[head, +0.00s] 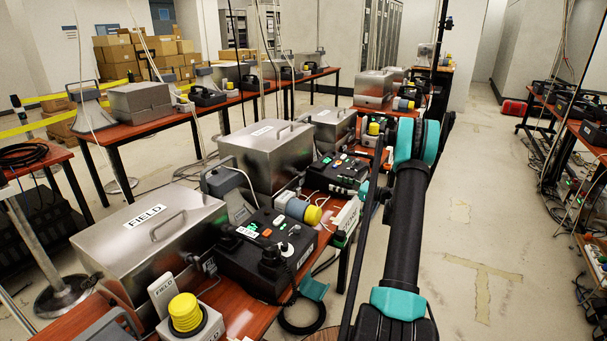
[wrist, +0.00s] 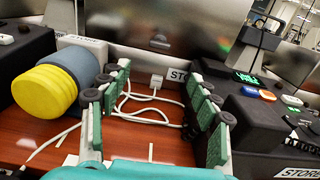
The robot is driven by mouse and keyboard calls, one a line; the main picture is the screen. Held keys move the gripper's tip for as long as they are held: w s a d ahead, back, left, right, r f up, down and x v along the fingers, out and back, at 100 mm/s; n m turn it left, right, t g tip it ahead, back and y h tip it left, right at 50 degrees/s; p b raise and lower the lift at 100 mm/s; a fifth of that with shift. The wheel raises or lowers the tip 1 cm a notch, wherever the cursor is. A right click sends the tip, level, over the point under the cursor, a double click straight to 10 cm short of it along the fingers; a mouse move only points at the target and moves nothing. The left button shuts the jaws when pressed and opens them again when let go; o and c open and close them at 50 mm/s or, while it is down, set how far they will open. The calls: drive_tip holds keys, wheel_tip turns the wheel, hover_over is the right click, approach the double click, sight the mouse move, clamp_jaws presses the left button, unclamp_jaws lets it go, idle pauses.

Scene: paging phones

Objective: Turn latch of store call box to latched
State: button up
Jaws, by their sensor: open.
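In the wrist view my gripper (wrist: 158,82) is open, with its green-padded fingers apart and nothing between them. Just beyond it stands a shiny metal box (wrist: 150,38) with a partly covered label reading "ST". I take it for the store call box. In the head view the likely same box (head: 262,158) has a handle on its lid. I cannot make out the latch or its position; a finger covers part of the box front. A small white block (wrist: 157,80) with a white cable lies between the fingertips' lines of sight. In the head view I cannot clearly pick out my gripper.
A grey-and-yellow cylinder (wrist: 60,82) is close to the left finger. A black console (wrist: 262,125) labelled STORE stands close to the right finger. White cables lie on the red-brown table (wrist: 150,145). A metal FIELD box (head: 120,240) stands nearer; the aisle (head: 480,210) is clear.

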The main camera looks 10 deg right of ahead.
sight(304, 175)
drive_tip(key=x, duration=1.7)
drive_tip(key=shift+a, duration=0.1)
drive_tip(key=c, duration=1.2)
